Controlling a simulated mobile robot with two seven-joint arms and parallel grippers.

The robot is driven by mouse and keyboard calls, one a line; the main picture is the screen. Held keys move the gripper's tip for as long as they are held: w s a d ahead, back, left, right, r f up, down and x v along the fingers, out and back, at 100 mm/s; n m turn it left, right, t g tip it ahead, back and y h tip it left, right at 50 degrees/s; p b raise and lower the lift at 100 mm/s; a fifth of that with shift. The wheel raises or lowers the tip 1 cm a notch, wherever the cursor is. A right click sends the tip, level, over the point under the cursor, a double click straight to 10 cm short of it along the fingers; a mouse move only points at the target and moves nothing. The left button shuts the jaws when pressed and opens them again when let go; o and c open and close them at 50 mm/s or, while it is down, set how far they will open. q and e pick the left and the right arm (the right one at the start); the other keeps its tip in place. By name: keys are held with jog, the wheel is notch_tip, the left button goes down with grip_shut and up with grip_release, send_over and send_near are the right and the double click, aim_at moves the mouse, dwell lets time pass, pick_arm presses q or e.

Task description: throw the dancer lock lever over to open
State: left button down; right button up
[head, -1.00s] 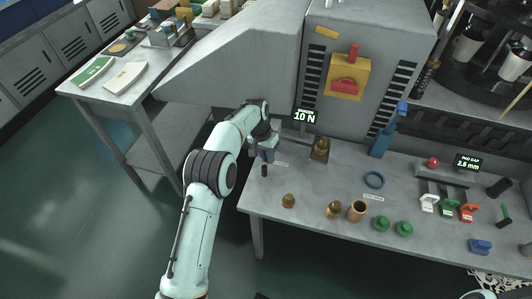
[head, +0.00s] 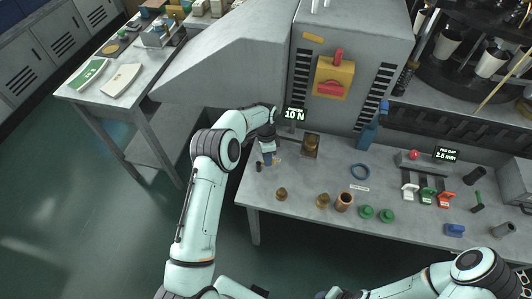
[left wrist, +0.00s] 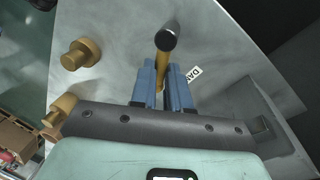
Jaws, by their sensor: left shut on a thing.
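The dancer lock lever shows in the left wrist view as a dark round-ended knob (left wrist: 168,37) on a brass-coloured stem (left wrist: 161,72). My left gripper (left wrist: 161,78) has its two blue fingers on either side of that stem, shut on it. In the head view, my left gripper (head: 268,153) is at the table's left edge, with the small dark knob (head: 258,167) beside its blue fingers. The lever's base is hidden. A white label (left wrist: 193,74) lies just right of the fingers. My right arm enters at the lower right; its hand is barely visible at the bottom edge.
A display reading 10 N (head: 293,114) stands behind my left gripper. A brass fitting on a dark base (head: 310,146) is to its right.

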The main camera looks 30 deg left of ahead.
pick_arm(q)
jog(key=m, duration=0.2)
jog(key=shift+s+d+r+m+p, duration=0.2)
jog(key=shift+d+m+p, duration=0.1)
jog(key=shift+p, duration=0.1)
jog(key=shift+s+d+m+y, duration=0.15)
jog(key=shift+s+m+y, duration=0.25)
jog(key=shift+m, duration=0.8)
pick_arm(e)
jog(key=shift+w+r, duration=1.1)
jog(key=shift+r, duration=0.05)
pick_arm(q)
jog(key=shift+f+p, duration=0.1)
jog(key=shift+p, duration=0.2)
jog(key=c, duration=1.1)
grip_release()
jog(key=shift+s, duration=0.1)
notch_tip(320, 180, up, 13)
jog(key=w+p, duration=0.1)
jog(key=w, duration=0.1)
jog(key=shift+w+a, duration=0.25)
pick_arm(e)
jog(key=shift+w+r+t, duration=0.3)
jog(key=shift+w+r, duration=0.45)
jog(key=shift+w, duration=0.2)
